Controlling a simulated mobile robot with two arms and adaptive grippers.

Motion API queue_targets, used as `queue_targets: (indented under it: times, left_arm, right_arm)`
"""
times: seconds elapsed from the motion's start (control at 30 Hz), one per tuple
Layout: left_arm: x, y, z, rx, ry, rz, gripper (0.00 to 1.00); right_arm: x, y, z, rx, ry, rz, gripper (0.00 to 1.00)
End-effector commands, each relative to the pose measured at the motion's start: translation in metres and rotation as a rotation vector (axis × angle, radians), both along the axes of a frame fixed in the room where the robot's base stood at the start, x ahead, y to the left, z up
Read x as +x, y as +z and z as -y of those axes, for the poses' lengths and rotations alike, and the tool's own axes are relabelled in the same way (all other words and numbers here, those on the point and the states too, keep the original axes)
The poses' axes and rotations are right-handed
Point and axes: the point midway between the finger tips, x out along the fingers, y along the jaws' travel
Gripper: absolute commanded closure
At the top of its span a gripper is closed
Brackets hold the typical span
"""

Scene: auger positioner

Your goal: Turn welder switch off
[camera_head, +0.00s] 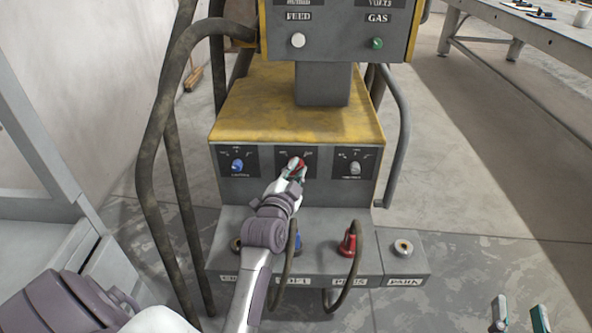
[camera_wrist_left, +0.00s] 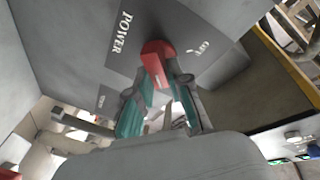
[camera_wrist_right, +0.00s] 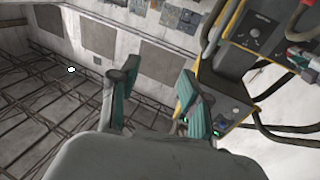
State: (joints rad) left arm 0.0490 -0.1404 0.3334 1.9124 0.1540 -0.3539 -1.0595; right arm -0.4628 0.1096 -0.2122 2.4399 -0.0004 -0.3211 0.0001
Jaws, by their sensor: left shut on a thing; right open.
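The welder (camera_head: 240,105) has a yellow top and a grey front with three rotary switches. The middle one is a red switch (camera_head: 297,162), partly covered by my left gripper (camera_head: 293,171). In the left wrist view the red switch (camera_wrist_left: 156,60) sits on a dark plate (camera_wrist_left: 190,32) marked POWER, with a small OFF label on one side. The fingers of my left gripper (camera_wrist_left: 162,100) are closed around the red switch. I cannot tell which mark it points to. My right gripper (camera_head: 521,312) is open and empty at the lower right, away from the welder.
A blue knob (camera_head: 237,165) and a grey knob (camera_head: 355,168) flank the red switch. Below, a ledge (camera_head: 405,265) carries a red plug (camera_head: 347,245) and cables. Thick hoses (camera_head: 160,130) hang at the left. A table (camera_head: 540,35) stands at the far right; floor between is clear.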

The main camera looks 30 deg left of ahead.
Motion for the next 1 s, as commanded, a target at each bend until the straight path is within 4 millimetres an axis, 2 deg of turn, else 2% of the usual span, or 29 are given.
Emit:
queue_targets:
  times: [0.17,0.47,0.7,1.0]
  left_arm:
    - [0.000,0.000,0.000,-0.012,-0.001,0.007,1.00]
    - [0.000,0.001,-0.001,-0.136,-0.001,0.081,1.00]
    - [-0.001,0.002,-0.002,-0.293,-0.001,0.177,1.00]
    - [-0.001,0.001,-0.003,-0.452,-0.002,0.277,1.00]
  right_arm:
    - [0.000,-0.001,0.000,-0.003,0.000,-0.013,0.53]
    - [-0.008,-0.044,0.010,-0.069,-0.018,-0.266,0.53]
    - [-0.029,-0.086,0.021,-0.130,-0.034,-0.526,0.53]
    - [-0.057,-0.117,0.034,-0.180,-0.049,-0.743,0.53]
